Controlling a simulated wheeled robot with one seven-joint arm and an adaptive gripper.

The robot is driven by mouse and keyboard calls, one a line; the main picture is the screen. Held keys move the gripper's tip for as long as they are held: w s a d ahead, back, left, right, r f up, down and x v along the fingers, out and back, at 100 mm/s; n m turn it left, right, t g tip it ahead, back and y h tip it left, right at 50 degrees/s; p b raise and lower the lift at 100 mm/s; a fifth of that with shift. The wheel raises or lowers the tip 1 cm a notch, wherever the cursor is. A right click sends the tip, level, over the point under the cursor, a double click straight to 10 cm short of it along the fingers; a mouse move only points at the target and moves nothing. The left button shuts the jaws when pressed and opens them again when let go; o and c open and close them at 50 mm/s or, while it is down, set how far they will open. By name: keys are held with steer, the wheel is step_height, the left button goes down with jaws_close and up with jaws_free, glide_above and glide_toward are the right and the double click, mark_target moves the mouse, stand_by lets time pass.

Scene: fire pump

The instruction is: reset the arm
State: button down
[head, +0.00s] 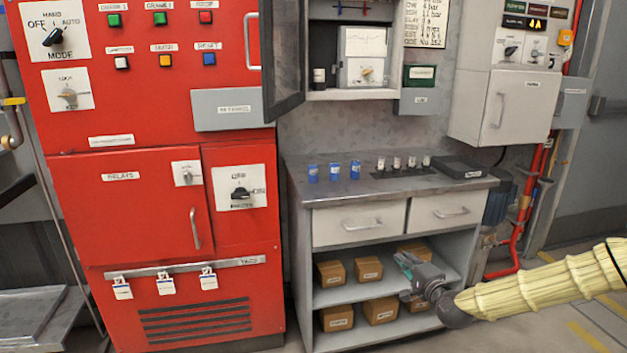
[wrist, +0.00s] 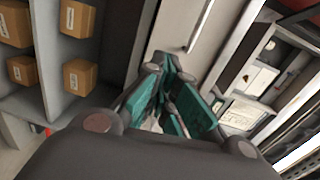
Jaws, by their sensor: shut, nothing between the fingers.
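My gripper (head: 414,271) is in front of the open shelves of the grey workbench (head: 390,188), at the right end of the upper shelf. It is shut and empty. My arm comes in from the right edge in a pale ribbed sleeve. In the wrist view the teal fingers of my gripper (wrist: 172,85) point towards a pale drawer front with a bar handle (wrist: 200,28). I cannot tell in the head view whether the gripper touches the shelf.
Brown boxes (head: 331,272) stand on both shelves. Blue items (head: 334,171), small white-topped items and a black box (head: 459,168) are on the bench top. Floor is clear in front.

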steer(key=s+a+f+n+g+y, duration=0.1)
steer(key=s+a+f+n+g, duration=0.25)
steer(key=s+a+f, duration=0.55)
steer(key=s+a+f+n+g, duration=0.2)
steer(key=s+a+f+g, duration=0.2)
steer(key=s+f, duration=0.55)
steer(key=s+a+f+n+g+h, duration=0.1)
steer(key=s+f+n+g, duration=0.2)
steer(key=s+f, duration=0.55)
steer(key=s+f+n+g+h, duration=0.1)
steer(key=s+f+n+g, duration=0.35)
steer(key=s, duration=0.75)
steer(key=s+d+f+n+g+h, duration=0.1)
steer(key=s+d, duration=0.1)
steer(key=s, duration=0.6)
steer(key=s+d+f+n+g+h, duration=0.1)
steer(key=s+d+f+h, duration=0.15)
steer(key=s, duration=0.55)
step_height(320, 180, up, 24)
steer(key=p, duration=2.3)
steer(key=shift+w+f+y, duration=0.2)
steer(key=shift+w+y, duration=0.2)
steer(key=shift+y, duration=0.05)
steer(key=shift+d, duration=0.15)
